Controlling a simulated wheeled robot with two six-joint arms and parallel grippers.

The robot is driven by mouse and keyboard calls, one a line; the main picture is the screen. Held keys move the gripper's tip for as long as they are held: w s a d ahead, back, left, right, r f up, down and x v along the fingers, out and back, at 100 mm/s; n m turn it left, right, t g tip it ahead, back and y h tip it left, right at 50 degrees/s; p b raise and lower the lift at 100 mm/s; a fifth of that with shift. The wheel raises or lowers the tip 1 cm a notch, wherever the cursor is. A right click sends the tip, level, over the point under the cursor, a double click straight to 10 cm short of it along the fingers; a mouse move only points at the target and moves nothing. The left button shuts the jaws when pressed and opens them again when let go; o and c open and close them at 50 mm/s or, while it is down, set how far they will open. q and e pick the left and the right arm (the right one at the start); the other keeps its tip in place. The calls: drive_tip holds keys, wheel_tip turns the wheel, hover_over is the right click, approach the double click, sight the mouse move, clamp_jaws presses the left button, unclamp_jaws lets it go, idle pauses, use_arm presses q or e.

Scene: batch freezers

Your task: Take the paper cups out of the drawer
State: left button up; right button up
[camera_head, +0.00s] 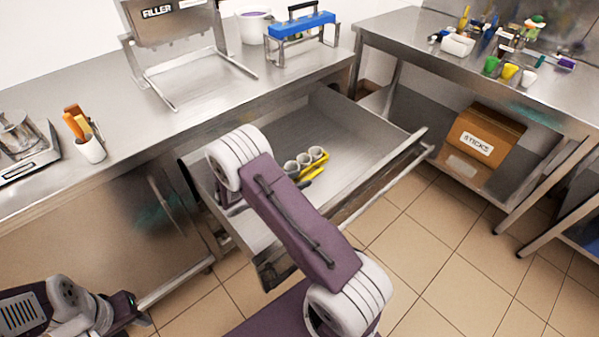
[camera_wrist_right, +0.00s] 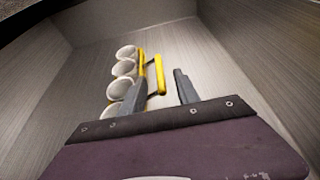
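A metal drawer (camera_head: 365,142) is pulled out under the counter. Several white paper cups (camera_head: 304,160) stand in a row in it, beside a yellow holder (camera_head: 316,167) with a handle. In the right wrist view the cups (camera_wrist_right: 123,68) are at the left, along the yellow holder (camera_wrist_right: 158,74). My right gripper (camera_wrist_right: 160,76) is open in the drawer, its fingers apart on either side of the yellow handle. The nearest cup is partly hidden by the gripper. In the head view my right arm hides the gripper's fingers. My left gripper (camera_head: 128,305) is low at the left, away from the drawer, its fingers unclear.
Drawer walls surround my right gripper. On the counter are a filler stand (camera_head: 175,25), a blue-topped rack (camera_head: 301,25), a white tub (camera_head: 254,25), a cup with orange tools (camera_head: 90,148) and a scale (camera_head: 25,160). A sticks box (camera_head: 486,135) sits under the right table.

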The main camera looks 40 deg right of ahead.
sight(311, 176)
drive_tip(key=b+x, duration=0.1)
drive_tip(key=x, duration=0.4)
drive_tip(key=shift+d, duration=0.1)
clamp_jaws()
